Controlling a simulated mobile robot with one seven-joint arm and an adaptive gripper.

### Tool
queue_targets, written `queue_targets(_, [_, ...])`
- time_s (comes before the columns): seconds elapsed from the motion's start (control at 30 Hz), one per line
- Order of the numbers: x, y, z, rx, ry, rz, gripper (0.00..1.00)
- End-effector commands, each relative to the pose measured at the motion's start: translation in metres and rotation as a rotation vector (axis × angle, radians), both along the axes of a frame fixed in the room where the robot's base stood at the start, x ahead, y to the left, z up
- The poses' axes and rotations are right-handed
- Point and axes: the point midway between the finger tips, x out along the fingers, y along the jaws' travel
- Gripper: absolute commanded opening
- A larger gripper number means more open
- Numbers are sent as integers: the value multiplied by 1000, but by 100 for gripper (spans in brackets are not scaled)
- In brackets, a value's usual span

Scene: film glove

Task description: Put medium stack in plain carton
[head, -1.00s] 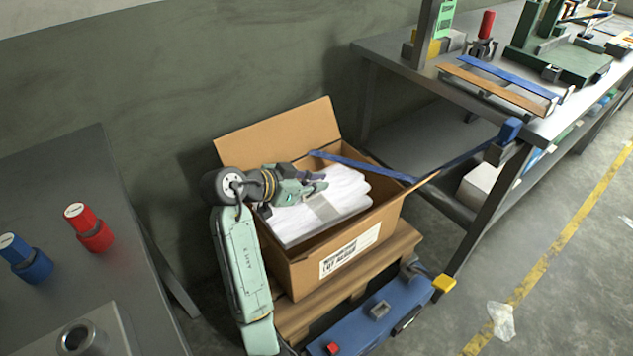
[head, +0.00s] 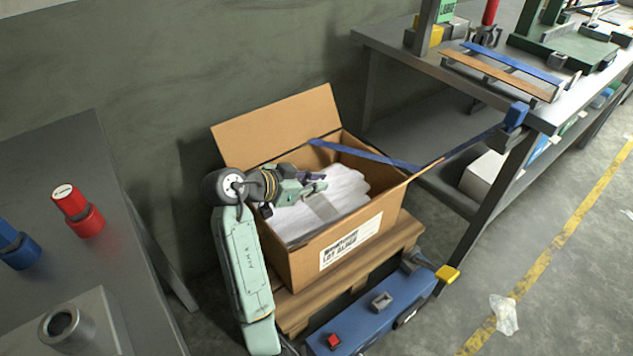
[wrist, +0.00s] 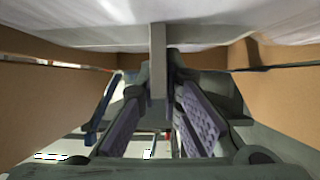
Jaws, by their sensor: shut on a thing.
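An open brown carton (head: 304,272) with a white printed label on its front stands at the middle of the head view, one flap raised at the back. A white stack (head: 345,190) with a grey band (head: 322,207) is inside the carton's opening, below its rim for the most part. My gripper (head: 318,182) reaches in over the carton's left side and is shut on the stack. In the wrist view, the stack (wrist: 75,30) spans the top and the grey band (wrist: 157,60) runs down between the purple finger pads. The stack's underside and the carton floor are hidden.
The carton rests on a wooden pallet (head: 400,240). A blue strap (head: 365,155) crosses the carton's back right. A grey workbench (head: 400,52) stands at right. A dark table (head: 75,150) at left holds red and blue cylinders. A blue unit (head: 370,318) lies in front.

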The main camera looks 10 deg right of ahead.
Motion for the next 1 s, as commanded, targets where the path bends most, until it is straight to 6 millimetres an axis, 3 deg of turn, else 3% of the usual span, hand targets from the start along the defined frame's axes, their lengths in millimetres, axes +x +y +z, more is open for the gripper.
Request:
queue_targets(0.07, [0,0,-5,0,0,0,0])
queue_targets(0.1, [0,0,-3,0,-2,0,9])
queue_targets(0.43, [0,0,-3,0,0,0,30])
queue_targets(0.77, [0,2,-2,0,0,1,30])
queue_targets(1.0, [-11,31,16,1,-4,3,30])
